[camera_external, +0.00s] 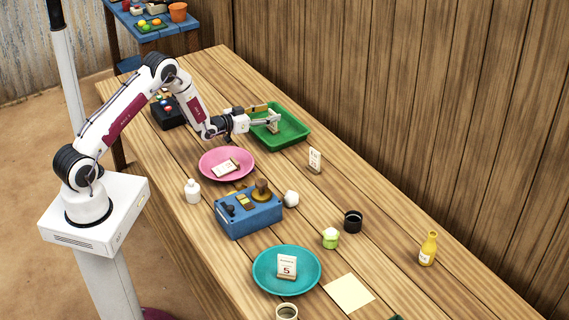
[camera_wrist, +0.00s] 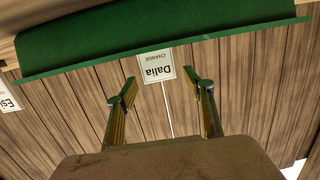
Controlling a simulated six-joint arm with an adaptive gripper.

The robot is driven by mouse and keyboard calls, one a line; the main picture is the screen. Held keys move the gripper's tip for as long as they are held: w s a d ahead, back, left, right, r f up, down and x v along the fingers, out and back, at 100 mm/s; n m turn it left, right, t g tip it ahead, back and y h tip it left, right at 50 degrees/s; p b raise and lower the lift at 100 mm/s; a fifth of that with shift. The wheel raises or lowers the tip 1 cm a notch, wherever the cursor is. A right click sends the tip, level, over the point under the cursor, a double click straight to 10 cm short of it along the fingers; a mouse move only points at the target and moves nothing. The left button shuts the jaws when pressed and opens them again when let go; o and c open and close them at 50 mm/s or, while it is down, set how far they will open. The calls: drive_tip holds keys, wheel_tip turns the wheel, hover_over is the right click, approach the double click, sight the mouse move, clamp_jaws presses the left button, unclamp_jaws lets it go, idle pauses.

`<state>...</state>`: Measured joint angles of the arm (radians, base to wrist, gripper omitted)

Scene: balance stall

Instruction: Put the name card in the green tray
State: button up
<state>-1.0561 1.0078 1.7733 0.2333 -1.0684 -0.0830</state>
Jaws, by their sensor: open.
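The green tray (camera_external: 292,130) lies at the far side of the table by the wooden wall. My gripper (camera_external: 272,115) reaches level over the tray, its two fingers apart. A white name card reading "Dalia" (camera_wrist: 157,66) shows upside down in the wrist view, between and just beyond the open fingertips (camera_wrist: 158,82), with clear gaps on both sides. Behind it is the green tray (camera_wrist: 110,42). In the outside view a small pale upright piece at the fingertips seems to be this card, inside the tray. I cannot tell whether its foot touches the tray floor.
Another standing card (camera_external: 315,160) is on the table right of the tray; its edge shows in the wrist view (camera_wrist: 8,98). A pink plate (camera_external: 240,172) with a card, a blue box (camera_external: 250,218) and a teal plate (camera_external: 310,263) stand nearer. A dark box (camera_external: 168,115) is left.

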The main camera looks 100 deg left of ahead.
drive_tip(key=shift+s+r, duration=0.1)
drive_tip(key=shift+s+d, duration=0.1)
drive_tip(key=shift+d, duration=0.1)
drive_tip(key=v, duration=1.1)
drive_tip(key=shift+s+d, duration=0.15)
drive_tip(key=shift+s, duration=0.05)
idle(0.8)
